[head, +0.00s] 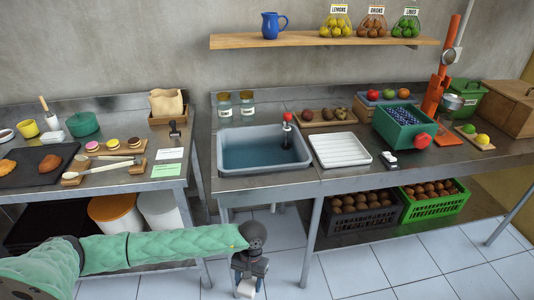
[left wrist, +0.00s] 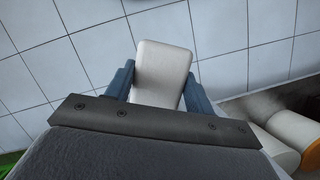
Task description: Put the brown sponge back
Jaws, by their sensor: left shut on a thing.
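My left gripper (head: 246,283) hangs over the floor tiles in front of the benches, below the sink's front edge. It is shut on a pale block (left wrist: 161,73), off-white with rounded corners, seen between the two blue fingers in the left wrist view. The block also shows in the head view (head: 246,288) at the bottom edge, small and pale. It looks cream rather than brown, and I see no clearly brown sponge elsewhere. My right gripper is not in view.
The right bench holds a grey sink basin (head: 232,176) of water, a white ribbed tray (head: 340,149) and a green crate (head: 404,127). Black (head: 350,229) and green (head: 435,208) crates fill the shelf beneath. A gap of bare floor separates the benches. White bins (head: 160,211) stand under the left bench.

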